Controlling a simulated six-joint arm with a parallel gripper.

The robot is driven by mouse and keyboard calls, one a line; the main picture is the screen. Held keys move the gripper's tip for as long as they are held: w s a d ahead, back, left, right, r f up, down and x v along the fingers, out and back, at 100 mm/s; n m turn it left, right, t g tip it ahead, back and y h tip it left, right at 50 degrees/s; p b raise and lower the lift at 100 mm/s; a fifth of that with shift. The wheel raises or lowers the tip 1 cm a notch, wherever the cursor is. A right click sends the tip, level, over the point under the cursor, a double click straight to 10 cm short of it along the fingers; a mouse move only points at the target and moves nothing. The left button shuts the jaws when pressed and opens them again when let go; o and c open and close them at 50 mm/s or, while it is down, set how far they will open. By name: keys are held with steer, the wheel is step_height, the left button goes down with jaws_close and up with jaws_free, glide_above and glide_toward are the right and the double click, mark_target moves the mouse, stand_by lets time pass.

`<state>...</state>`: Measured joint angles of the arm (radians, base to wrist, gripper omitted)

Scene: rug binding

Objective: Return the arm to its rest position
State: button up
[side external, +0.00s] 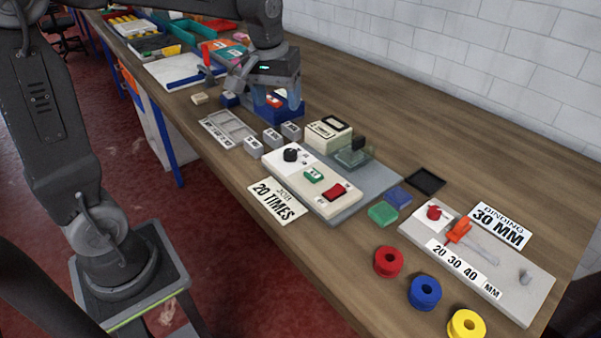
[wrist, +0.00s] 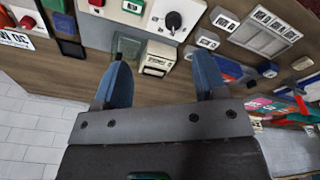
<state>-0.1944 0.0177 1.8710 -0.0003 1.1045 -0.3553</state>
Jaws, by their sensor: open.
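My gripper (side external: 283,98) is above the table toward its far part, over a blue box-like thing (side external: 270,110) with a red part. Its fingers point down at the table. In the wrist view my gripper (wrist: 162,82) shows two blue fingers spread wide apart, with nothing between them. Whether the fingertips touch the blue thing in the side view I cannot tell.
A control panel (side external: 326,192) with a black knob stands mid-table, beside a cream counter box (side external: 327,131) and a grey tray (side external: 230,126). Red (side external: 388,262), blue (side external: 424,292) and yellow (side external: 467,324) rolls lie near the front edge. A white wall (side external: 480,40) borders the table.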

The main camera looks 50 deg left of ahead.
steer(key=s+d+m+t, duration=0.2)
steer(key=s+d+m, duration=0.1)
steer(key=s, duration=0.5)
steer(key=s+d+m+t, duration=0.1)
steer(key=s+d+m, duration=0.2)
steer(key=s, duration=0.6)
steer(key=shift+d+f+t, duration=0.2)
steer(key=shift+d+t, duration=0.2)
steer(key=shift+d, duration=0.25)
